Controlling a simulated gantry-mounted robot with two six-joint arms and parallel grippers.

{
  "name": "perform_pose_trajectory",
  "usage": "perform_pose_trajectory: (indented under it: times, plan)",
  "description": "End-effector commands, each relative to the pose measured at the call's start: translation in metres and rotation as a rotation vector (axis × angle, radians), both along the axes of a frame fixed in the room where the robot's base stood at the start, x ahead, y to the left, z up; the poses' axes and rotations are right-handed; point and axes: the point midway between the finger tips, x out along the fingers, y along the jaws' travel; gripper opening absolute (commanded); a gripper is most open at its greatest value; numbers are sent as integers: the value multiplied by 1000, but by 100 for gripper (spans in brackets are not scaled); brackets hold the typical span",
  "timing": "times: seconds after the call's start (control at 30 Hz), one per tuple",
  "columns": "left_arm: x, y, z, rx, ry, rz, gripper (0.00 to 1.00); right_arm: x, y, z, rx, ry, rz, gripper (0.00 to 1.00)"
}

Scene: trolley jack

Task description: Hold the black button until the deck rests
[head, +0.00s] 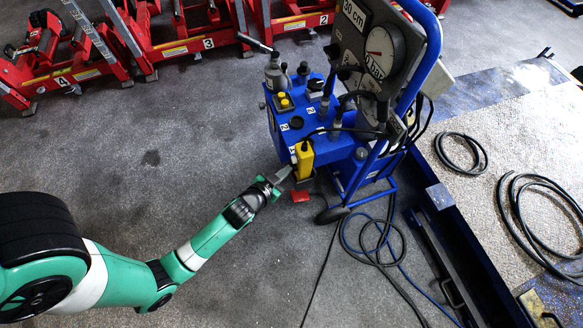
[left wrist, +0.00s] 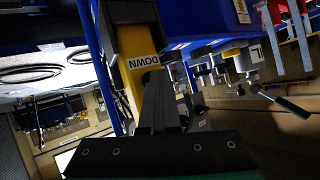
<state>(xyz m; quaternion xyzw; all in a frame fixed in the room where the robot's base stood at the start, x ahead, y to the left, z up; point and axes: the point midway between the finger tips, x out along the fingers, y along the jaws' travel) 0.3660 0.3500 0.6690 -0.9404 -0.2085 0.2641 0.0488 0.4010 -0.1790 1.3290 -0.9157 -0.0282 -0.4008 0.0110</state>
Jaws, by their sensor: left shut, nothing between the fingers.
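The yellow control box (head: 304,161) hangs on the front of the blue trolley (head: 330,140) in the head view. In the left wrist view the shut fingers (left wrist: 158,82) end just below the label. They cover the spot there, so the black button is hidden and I cannot tell whether they touch it. A broad grey deck (head: 500,120) lies at the right. My right gripper is out of view.
The trolley carries a round gauge (head: 384,50) and a 30 cm sign (head: 355,14). Black hoses (head: 385,250) lie looped on the floor beside a blue frame (head: 455,240). Red jacks (head: 190,42) line the back. The floor at left centre is clear.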

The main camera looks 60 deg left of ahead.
Motion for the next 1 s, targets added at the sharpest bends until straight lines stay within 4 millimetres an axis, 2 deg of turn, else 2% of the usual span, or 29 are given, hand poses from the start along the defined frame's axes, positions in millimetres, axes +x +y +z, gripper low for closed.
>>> perform_pose_trajectory:
  times: [0.73, 1.0]
  plan:
    - [0, 0, 1, 0, -1, 0, 0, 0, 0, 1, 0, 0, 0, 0]
    - [-14, 2, 2, -2, 1, 1, 0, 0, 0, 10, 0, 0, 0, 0]
